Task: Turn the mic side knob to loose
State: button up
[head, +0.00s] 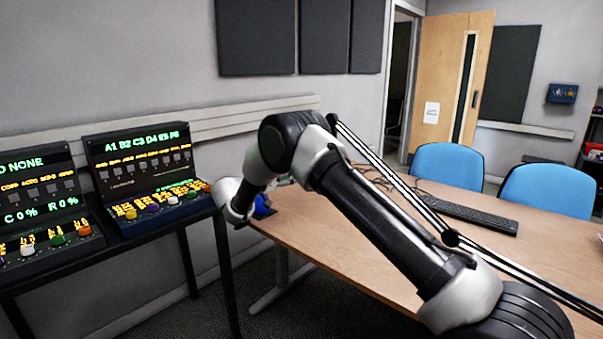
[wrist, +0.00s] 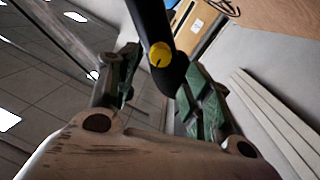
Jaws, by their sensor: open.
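The yellow mic side knob (wrist: 160,55) shows in the wrist view, with a dark mark on its face. It sits on the side of a dark, rounded mic body (wrist: 153,25) that comes down from the top of the picture. My gripper (wrist: 162,72) is open, with one finger on each side of the knob and the lower end of the mic body. I cannot tell whether a finger touches either. In the head view my arm hides the mic and the knob, and my fingers cannot be made out.
A boom arm (head: 400,190) slants across the wooden desk (head: 310,225), behind my arm. A keyboard (head: 467,213) and two blue chairs (head: 447,165) are at the right. Control panels with lit displays (head: 140,165) stand at the left. A blue object (head: 262,206) shows beside my wrist.

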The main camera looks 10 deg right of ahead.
jog(key=shift+x, duration=2.7)
jog(key=c, duration=1)
